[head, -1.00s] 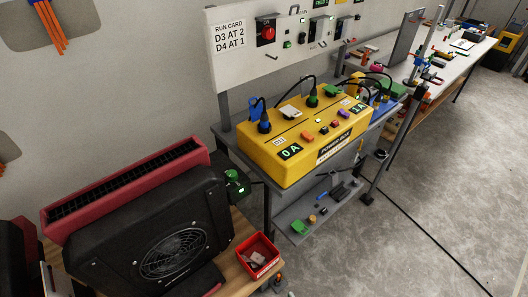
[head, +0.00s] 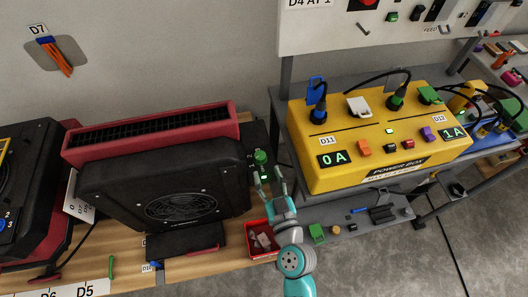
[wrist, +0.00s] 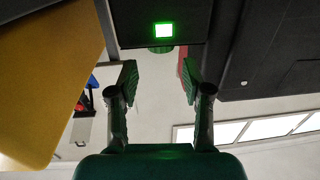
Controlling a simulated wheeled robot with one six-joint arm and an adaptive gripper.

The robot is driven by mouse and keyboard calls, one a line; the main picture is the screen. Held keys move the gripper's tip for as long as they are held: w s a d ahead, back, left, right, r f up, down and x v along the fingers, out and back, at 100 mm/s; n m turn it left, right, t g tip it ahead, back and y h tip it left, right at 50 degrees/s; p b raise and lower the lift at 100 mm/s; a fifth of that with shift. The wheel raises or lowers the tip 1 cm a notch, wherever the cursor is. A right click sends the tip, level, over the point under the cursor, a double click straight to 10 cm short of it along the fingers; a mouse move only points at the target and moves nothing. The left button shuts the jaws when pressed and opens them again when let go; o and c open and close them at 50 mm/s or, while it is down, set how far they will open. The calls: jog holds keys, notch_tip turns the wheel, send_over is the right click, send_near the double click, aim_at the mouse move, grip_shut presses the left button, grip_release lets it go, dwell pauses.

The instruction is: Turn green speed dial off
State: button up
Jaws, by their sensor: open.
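The green speed dial (head: 260,157) sits on a small dark control box beside the black-and-red blower (head: 165,185). A lit green square (head: 264,177) shows on that box; it is also bright at the top of the wrist view (wrist: 163,30). A small green part shows just below it there, probably the dial's edge; its pointer setting cannot be read. My gripper (head: 268,176) is open and empty, close in front of the box. In the wrist view the two fingers (wrist: 158,85) stand apart, with the lit square beyond them and between their lines.
A yellow power box (head: 350,180) with plugs and displays stands close on the right. A red bin (head: 251,241) lies beside my wrist on the wooden bench (head: 190,270). A grey lower shelf holds small tools. Another blower is at far left.

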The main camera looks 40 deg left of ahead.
aim_at(262, 161)
jog(key=x, duration=0.7)
jog(key=shift+w+a, duration=0.15)
jog(key=shift+a, duration=0.1)
jog(key=c, duration=0.9)
